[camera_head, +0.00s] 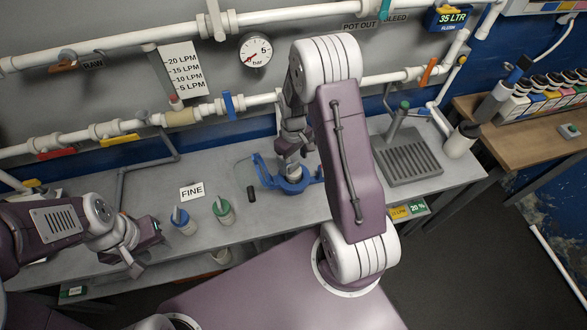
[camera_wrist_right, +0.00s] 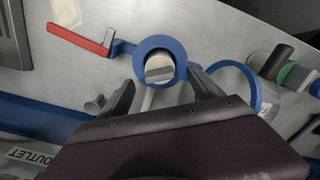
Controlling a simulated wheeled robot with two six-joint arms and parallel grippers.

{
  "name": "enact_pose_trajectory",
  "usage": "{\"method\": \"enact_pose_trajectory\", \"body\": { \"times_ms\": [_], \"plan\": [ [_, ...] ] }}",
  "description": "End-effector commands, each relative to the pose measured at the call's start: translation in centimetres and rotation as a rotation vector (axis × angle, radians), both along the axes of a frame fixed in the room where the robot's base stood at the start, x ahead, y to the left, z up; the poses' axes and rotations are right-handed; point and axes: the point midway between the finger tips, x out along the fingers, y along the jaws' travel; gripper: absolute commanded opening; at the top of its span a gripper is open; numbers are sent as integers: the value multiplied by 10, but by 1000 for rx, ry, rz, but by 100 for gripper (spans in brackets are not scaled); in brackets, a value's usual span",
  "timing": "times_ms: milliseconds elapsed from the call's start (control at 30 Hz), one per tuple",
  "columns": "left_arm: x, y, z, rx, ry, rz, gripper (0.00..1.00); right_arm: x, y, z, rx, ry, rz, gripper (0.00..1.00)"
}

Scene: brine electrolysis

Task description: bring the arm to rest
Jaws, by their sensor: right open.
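My right arm (camera_head: 345,150) reaches across the bench in the head view. Its gripper (camera_wrist_right: 163,92) is open in the right wrist view, with one finger on each side of a blue ring (camera_wrist_right: 137,55). Something pale sits inside the ring. I cannot tell whether the fingers touch it, and nothing is clearly held. In the head view the blue stand (camera_head: 263,172) is partly hidden behind this gripper. My left gripper (camera_head: 148,250) looks open and empty at the bench's front left.
A dark cylinder (camera_head: 250,194) is beside the blue stand. A drain tray (camera_head: 408,160) is at right. Pipes and a gauge (camera_head: 256,51) line the wall.

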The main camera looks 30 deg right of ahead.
Motion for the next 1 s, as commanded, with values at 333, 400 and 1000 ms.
{"method": "enact_pose_trajectory", "body": {
  "times_ms": [333, 400, 1000],
  "plan": [
    [0, 0, -4, 0, 0, 0, 36, 0, 0, 28, 0, 0, 0, 75],
    [0, 0, -3, 0, 0, 0, 36, 0, 0, 28, 0, 0, 0, 75],
    [0, 0, -24, 0, 0, 0, 36, -115, 76, 86, 25, -124, -140, 75]
  ]
}}
